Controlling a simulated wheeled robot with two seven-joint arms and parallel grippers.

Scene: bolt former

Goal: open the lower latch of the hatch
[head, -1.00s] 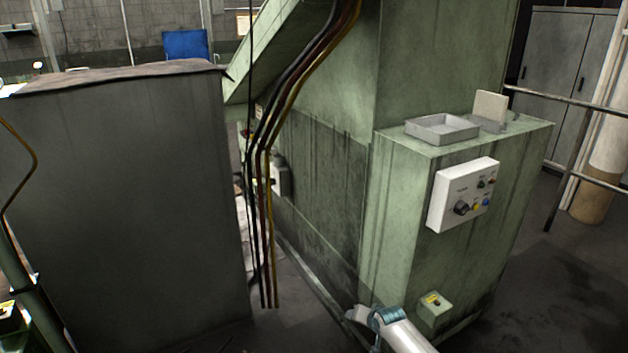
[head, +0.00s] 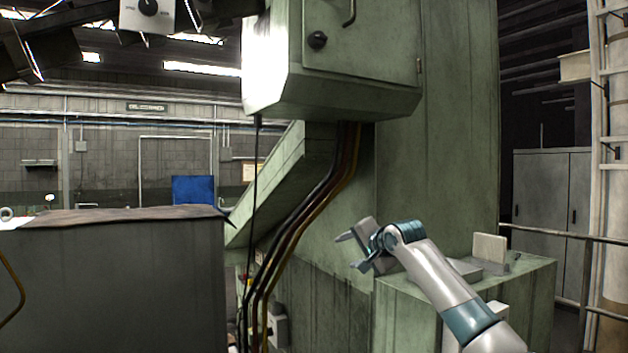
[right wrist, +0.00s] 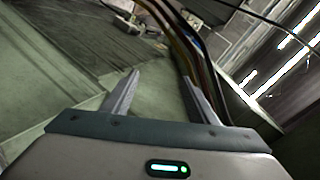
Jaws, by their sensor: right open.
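The hatch (head: 375,45) is the door of the green cabinet high on the machine, at the top of the head view, and it looks closed. A black round latch knob (head: 317,40) sits low near its left edge. A bent dark handle (head: 349,12) is above it, cut by the frame's top. My right gripper (head: 345,252) is below the cabinet, in front of the green machine column, well apart from the latch. It is open, and the right wrist view shows nothing between its fingers (right wrist: 163,95). The latch does not show clearly in the wrist view. My left gripper is not in view.
Several black and brown cables (head: 312,215) hang from the cabinet's underside, just left of my right gripper. The green ledge (head: 535,275) with a grey tray lies under my right arm. A large grey block (head: 110,285) stands at left.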

